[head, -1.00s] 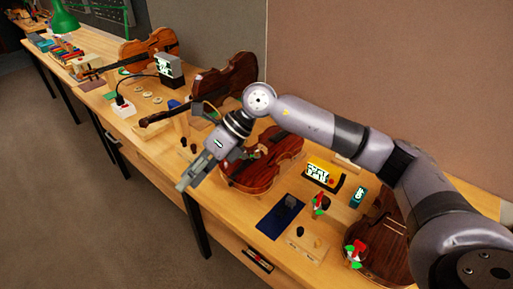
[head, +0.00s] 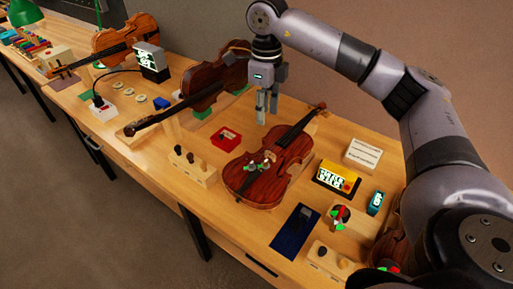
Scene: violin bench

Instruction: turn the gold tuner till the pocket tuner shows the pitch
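A brown violin (head: 272,172) lies on the bench in the middle, its neck toward the upper right. Small coloured fittings sit near its tail end; they are too small to tell which is the gold tuner. A yellow-and-black device with a lit screen (head: 337,179) and a small teal device with a lit screen (head: 376,203) stand to its right. I cannot tell which is the pocket tuner, and the readings are not legible. My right gripper (head: 267,117) points down beyond the violin's body, left of its neck, with its fingers apart and empty. My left gripper is out of view.
A second violin (head: 205,83) stands behind on the left, near a black device with a screen (head: 152,61). A red tray (head: 225,137), a wooden peg block (head: 193,168), a blue mat (head: 296,232) and a pale box (head: 362,154) surround the middle violin.

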